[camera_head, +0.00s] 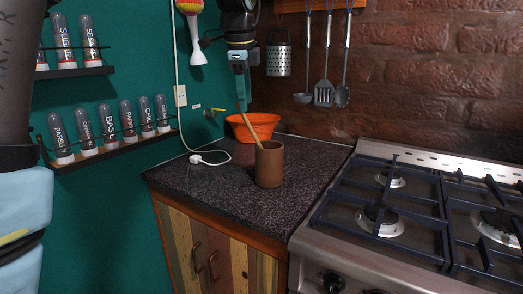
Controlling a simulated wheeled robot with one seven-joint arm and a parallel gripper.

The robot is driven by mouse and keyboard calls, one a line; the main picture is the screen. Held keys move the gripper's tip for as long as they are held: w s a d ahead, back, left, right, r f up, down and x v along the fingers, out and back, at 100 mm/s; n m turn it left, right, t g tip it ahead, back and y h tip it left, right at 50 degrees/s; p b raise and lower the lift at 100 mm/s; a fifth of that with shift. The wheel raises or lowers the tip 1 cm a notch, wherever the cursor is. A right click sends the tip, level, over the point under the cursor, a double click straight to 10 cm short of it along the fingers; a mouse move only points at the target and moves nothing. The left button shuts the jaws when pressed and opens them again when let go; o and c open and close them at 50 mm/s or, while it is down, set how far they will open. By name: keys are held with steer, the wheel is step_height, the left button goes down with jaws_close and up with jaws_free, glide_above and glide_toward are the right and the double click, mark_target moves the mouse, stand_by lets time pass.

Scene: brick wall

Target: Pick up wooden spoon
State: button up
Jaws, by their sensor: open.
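The wooden spoon (251,128) stands tilted in a brown cup (270,168) on the dark countertop. Its pale handle leans up and to the left out of the cup; its lower part is hidden inside the cup. My gripper (242,98) points down above the cup, a little to its left, with its fingertips close to the upper end of the handle. It is open and holds nothing that I can see. I cannot tell whether the fingers are around the handle or only near it.
An orange bowl (262,125) stands behind the cup. A white plug and cable (210,159) lie on the counter to the left. A gas stove (410,215) is at the right. A grater (279,60) and utensils (323,92) hang on the wall. Spice jars (105,125) line shelves at left.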

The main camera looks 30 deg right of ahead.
mark_target(249, 127)
steer(key=p+x, duration=0.1)
steer(key=x, duration=0.7)
steer(key=shift+s+d+f+p, duration=0.1)
steer(key=shift+d+f+p, duration=0.1)
steer(key=shift+f+p, duration=0.2)
steer(key=shift+c, duration=0.2)
jaws_close()
